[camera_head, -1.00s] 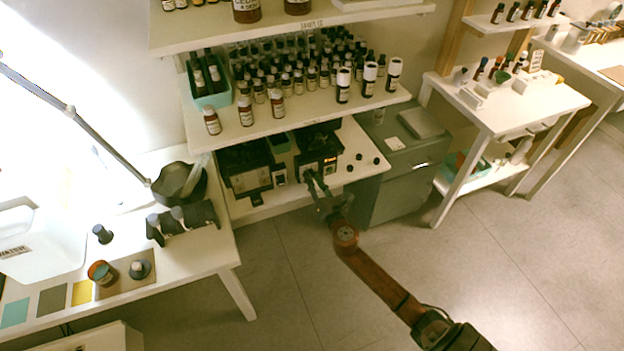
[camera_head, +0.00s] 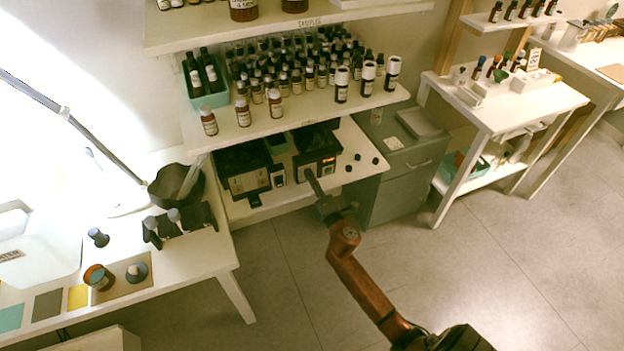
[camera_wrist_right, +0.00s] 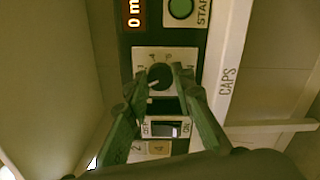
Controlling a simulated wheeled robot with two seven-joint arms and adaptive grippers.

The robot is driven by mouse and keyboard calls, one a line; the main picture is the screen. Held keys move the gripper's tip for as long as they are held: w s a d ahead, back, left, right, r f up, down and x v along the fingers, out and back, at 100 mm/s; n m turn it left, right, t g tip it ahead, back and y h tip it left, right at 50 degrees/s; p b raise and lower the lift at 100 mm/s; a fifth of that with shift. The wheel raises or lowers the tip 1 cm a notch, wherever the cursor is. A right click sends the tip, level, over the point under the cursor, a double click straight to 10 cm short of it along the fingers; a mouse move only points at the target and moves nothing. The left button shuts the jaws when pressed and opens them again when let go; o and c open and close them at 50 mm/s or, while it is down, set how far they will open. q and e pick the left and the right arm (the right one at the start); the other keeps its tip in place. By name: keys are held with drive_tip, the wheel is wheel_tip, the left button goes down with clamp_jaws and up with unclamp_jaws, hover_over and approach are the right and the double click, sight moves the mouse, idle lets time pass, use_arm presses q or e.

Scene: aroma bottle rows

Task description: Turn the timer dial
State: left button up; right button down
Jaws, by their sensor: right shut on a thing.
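The timer dial (camera_wrist_right: 160,76) is a small round black knob on a pale scale plate in the right wrist view. My right gripper (camera_wrist_right: 161,74) has its two fingertips on either side of the dial and is shut on it. The dial's panel also holds a red lit display (camera_wrist_right: 132,12), a green START button (camera_wrist_right: 180,9) and an on/off switch (camera_wrist_right: 166,128) between the fingers. In the head view the black device (camera_head: 318,145) stands on the lower shelf, with my right gripper (camera_head: 310,177) at its front. The dial is too small to make out there. My left gripper is not in view.
A second black device (camera_head: 245,168) stands left of it. Small black caps (camera_head: 375,160) lie on the shelf to the right, next to a grey cabinet (camera_head: 405,175). A shelf crowded with bottles (camera_head: 290,80) hangs above. The floor in front is clear.

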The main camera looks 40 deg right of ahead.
drive_tip(key=shift+m, duration=0.4)
drive_tip(key=c, duration=1.7)
unclamp_jaws()
drive_tip(key=shift+o, duration=0.2)
drive_tip(key=v, duration=1.2)
drive_tip(key=shift+f, duration=0.15)
